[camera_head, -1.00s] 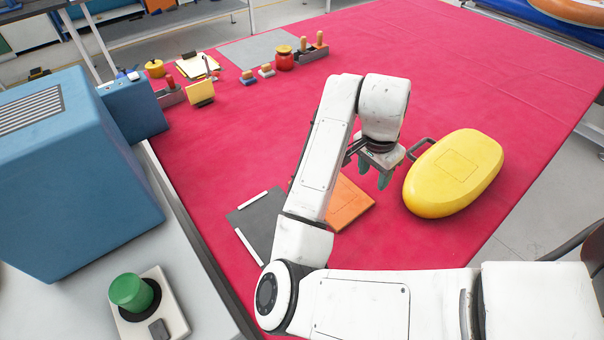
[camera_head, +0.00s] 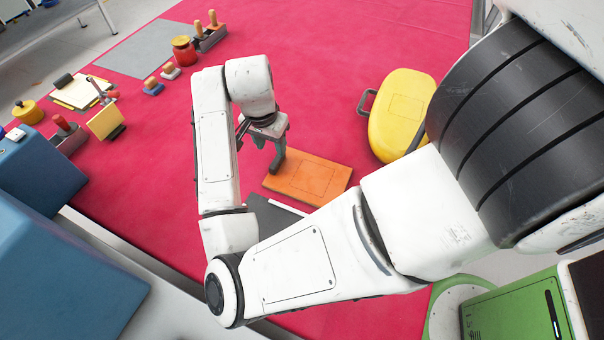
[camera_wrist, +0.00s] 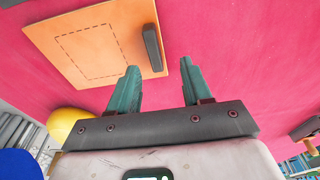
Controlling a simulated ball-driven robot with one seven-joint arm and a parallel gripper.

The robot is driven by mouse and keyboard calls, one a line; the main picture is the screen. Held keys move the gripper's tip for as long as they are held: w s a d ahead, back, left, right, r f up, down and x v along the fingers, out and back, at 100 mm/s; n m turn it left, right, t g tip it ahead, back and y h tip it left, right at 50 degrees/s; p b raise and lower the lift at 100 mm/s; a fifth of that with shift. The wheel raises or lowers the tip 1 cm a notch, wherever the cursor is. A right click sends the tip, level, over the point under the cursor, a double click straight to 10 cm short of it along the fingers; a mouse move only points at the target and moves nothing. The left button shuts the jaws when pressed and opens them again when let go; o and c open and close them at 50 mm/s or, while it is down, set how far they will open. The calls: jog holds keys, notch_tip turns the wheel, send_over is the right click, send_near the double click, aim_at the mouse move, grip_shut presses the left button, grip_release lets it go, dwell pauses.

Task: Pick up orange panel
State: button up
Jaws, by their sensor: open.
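The orange panel (camera_head: 311,181) lies flat on the red table surface in the head view, with a dark upright handle near its left end. It also shows in the wrist view (camera_wrist: 95,50), with a dashed rectangle on its face and the dark handle (camera_wrist: 153,48) at its right edge. My gripper (camera_head: 268,148) is above the table by the panel's handle end. In the wrist view my gripper (camera_wrist: 160,75) is open, its two teal fingers apart with nothing between them. The handle appears beyond the fingertips. Whether the fingers touch it cannot be told.
A yellow case (camera_head: 400,112) with a handle lies right of the panel. A dark grey panel (camera_head: 268,216) lies nearer, partly hidden by my arm. Stamps, a red pot (camera_head: 184,50) and a notepad stand at the far left. The red table (camera_head: 320,50) beyond is clear.

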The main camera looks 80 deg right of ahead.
aim_at(277, 159)
jog(key=shift+s+d+f+p, duration=0.1)
jog(key=shift+s+f+p, duration=0.05)
jog(key=shift+f, duration=0.85)
jog(key=shift+s+d+f+p, duration=0.1)
jog(key=shift+s+f+p, duration=0.1)
jog(key=shift+f, duration=0.85)
jog(key=shift+s+d+f+p, duration=0.1)
jog(key=shift+s+f, duration=0.05)
jog(key=shift+f, duration=0.85)
jog(key=shift+a, duration=0.1)
grip_shut()
